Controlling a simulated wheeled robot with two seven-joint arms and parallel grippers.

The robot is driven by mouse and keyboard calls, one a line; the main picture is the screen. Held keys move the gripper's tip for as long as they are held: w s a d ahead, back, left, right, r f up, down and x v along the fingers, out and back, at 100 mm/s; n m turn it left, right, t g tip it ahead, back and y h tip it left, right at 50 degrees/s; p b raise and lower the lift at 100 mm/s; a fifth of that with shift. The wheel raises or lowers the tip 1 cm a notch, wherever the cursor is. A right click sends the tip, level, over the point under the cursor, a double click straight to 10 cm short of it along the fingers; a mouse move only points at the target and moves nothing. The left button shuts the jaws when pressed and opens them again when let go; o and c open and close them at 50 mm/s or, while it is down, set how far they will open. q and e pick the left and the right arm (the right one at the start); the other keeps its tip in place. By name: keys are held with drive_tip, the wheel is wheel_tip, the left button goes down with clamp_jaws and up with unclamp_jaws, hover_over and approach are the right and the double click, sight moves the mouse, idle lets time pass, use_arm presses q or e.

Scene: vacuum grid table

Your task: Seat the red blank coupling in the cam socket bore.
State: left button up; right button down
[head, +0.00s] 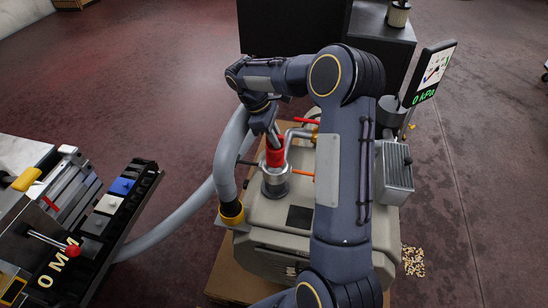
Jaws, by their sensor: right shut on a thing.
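The red blank coupling (275,154) is upright between the fingers of my right gripper (273,138), which is shut on it. The cam socket (275,184) is a silver metal fitting standing on a grey machine housing. The coupling is directly over the socket, and its lower end meets the socket's top rim in this view. I cannot tell how far it is inside the bore, because the rim hides its lower end. An orange-tipped lever (300,173) sticks out to the right of the socket. My left gripper is not in view.
A thick grey hose (226,160) with a yellow collar curves close to the socket's left. A gauge screen (432,75) reading 0 kPa stands at the right. A bench at the left has a black rack (125,205) and a red-knobbed lever (72,251).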

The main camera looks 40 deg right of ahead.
sight(275, 152)
drive_tip(key=shift+f, duration=2.85)
drive_tip(key=shift+f, duration=0.2)
drive_tip(key=c, duration=1.4)
unclamp_jaws()
